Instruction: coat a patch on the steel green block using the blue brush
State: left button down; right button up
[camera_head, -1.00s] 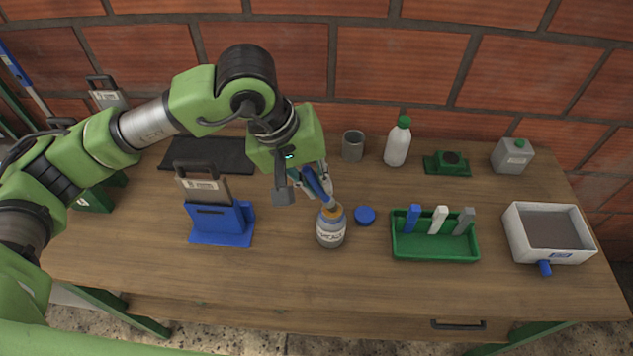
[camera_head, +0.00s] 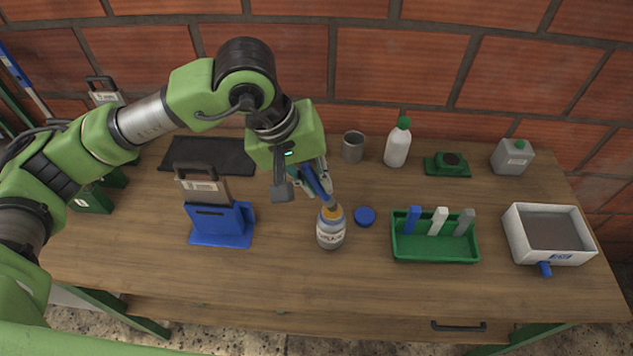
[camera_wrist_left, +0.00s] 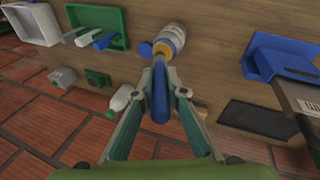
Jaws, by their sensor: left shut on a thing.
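My left gripper (camera_head: 316,184) is shut on the blue brush (camera_head: 320,189), whose handle slants down toward a small labelled jar (camera_head: 331,236). The brush's lower end meets the orange-tan mouth of the jar, and its bristles cannot be seen. In the left wrist view, the blue handle (camera_wrist_left: 160,95) sits between the fingers, with the jar (camera_wrist_left: 173,38) beyond it. The green block (camera_head: 447,168) with a dark patch on top lies at the back right of the table, apart from the gripper. My right gripper is not in view.
A blue lid (camera_head: 364,216) lies beside the jar. A green tray (camera_head: 435,254) with coloured pieces, a white box (camera_head: 520,240), a white bottle (camera_head: 397,146) and a grey cup (camera_head: 352,146) stand around. A blue stand (camera_head: 221,225) is to the left. The front of the table is clear.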

pick_arm(q)
jog(key=shift+r+p, duration=0.65)
jog(key=shift+r, duration=2.4)
jog(key=shift+a+f, duration=0.25)
jog(key=shift+a, duration=0.05)
jog(key=s+a+f+m+b, duration=0.1)
jog(key=s+a+f, duration=0.1)
jog(key=a, duration=0.5)
jog(key=s+a+f+m+b, duration=0.1)
jog(key=s+a+f+b, duration=0.1)
jog(key=a, duration=0.6)
jog(key=shift+a+f+g, duration=0.15)
jog(key=shift+f+g, duration=0.15)
jog(key=shift+f, duration=0.1)
